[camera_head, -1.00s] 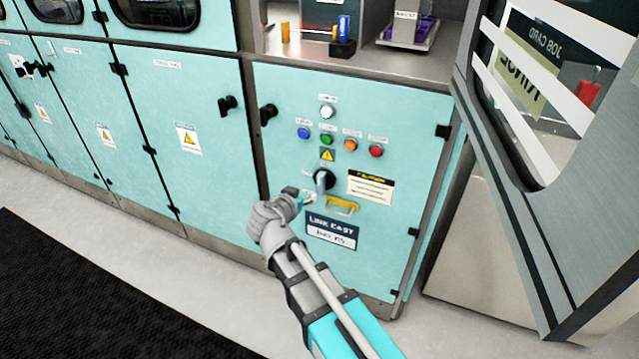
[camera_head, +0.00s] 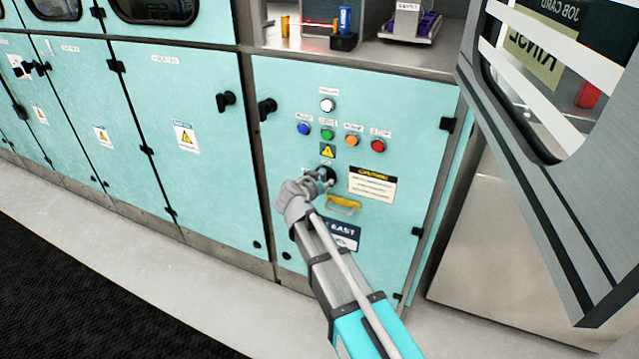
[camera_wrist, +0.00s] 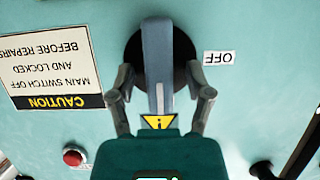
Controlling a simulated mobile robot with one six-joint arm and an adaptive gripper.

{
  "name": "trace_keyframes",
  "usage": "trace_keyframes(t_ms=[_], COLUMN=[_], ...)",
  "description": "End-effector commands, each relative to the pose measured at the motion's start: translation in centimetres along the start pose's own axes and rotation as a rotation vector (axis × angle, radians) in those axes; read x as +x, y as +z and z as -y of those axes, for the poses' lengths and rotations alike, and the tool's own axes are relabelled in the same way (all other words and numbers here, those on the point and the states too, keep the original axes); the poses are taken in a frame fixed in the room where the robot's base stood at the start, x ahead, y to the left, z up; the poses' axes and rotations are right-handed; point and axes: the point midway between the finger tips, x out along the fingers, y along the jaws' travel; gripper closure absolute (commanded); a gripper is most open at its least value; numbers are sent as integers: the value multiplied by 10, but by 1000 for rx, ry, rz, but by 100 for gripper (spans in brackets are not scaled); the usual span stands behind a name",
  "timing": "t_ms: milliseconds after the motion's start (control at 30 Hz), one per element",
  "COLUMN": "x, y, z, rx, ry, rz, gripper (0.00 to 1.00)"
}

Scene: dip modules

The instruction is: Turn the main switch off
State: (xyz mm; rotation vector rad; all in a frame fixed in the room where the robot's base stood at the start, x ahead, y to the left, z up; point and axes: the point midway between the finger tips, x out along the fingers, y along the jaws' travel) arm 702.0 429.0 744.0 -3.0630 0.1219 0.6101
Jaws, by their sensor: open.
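The main switch is a black round base (camera_head: 328,172) with a blue-grey lever handle on the teal cabinet door. In the wrist view, which is upside down, the handle (camera_wrist: 157,65) stands upright in the picture across the dark base (camera_wrist: 182,72). An OFF label (camera_wrist: 219,57) sits to the right of the base there. My gripper (camera_wrist: 162,88) is open, with one finger on each side of the handle and a visible gap at the right finger. I cannot tell whether the left finger touches. In the head view my gripper (camera_head: 318,186) partly covers the switch.
A caution label (camera_head: 372,185) is right of the switch, and a yellow handle (camera_head: 343,205) is below it. Several coloured buttons, including a red one (camera_head: 377,146), are above. An open windowed door (camera_head: 540,130) stands at the right.

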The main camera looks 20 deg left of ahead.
Motion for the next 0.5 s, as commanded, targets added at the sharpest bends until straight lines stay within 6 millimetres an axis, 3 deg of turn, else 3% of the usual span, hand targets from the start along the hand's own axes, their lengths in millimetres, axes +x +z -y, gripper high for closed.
trace_keyframes(t_ms=[400, 500], x=[4, 4], y=[0, 0], z=[0, 0], rx=[-1, -1], ry=[0, 0], rz=[0, 0], gripper=[34, 53])
